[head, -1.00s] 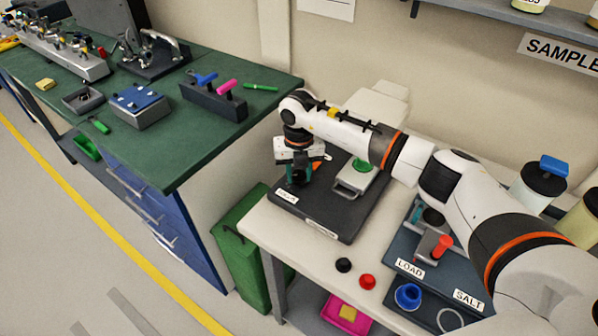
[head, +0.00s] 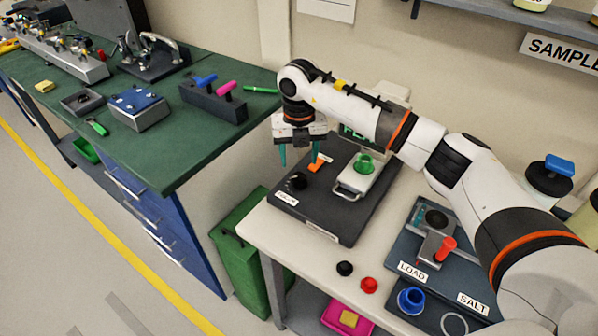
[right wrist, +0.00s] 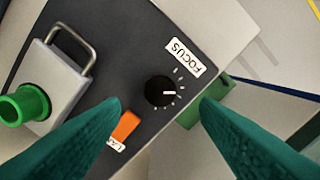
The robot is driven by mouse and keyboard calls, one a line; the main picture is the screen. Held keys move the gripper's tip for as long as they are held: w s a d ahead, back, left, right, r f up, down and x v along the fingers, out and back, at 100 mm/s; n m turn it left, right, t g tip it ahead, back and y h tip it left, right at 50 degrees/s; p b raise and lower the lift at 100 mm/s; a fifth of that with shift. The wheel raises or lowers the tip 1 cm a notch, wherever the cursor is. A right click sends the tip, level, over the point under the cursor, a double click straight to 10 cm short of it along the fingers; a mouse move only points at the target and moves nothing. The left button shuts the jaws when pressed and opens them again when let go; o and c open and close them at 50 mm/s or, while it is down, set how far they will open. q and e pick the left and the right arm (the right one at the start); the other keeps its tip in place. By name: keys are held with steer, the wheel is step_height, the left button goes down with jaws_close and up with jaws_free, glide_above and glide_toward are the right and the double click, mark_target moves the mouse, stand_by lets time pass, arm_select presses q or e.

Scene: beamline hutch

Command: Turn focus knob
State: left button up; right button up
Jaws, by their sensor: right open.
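The focus knob (right wrist: 160,91) is a round black knob with a white pointer line, set on a dark base with tick marks and a FOCUS label (right wrist: 183,58). In the head view the knob (head: 298,182) sits at the near left corner of the dark instrument base (head: 318,222). My right gripper (head: 297,158) points down above the knob, open and empty. In the right wrist view its teal fingers (right wrist: 160,104) stand apart on either side of the knob, which is clear of them. The pointer line points to the right there. My left gripper is not in view.
An orange lever (right wrist: 126,127) sits close to the knob. A metal handle and a green cup (head: 363,164) are on the same instrument. Black (head: 345,268) and red (head: 369,285) caps lie on the white table in front. A green bench (head: 190,135) stands at left.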

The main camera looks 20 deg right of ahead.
mark_target(299, 176)
step_height(299, 176, up, 6)
steer(key=shift+f+b, duration=0.2)
steer(key=shift+b, duration=0.25)
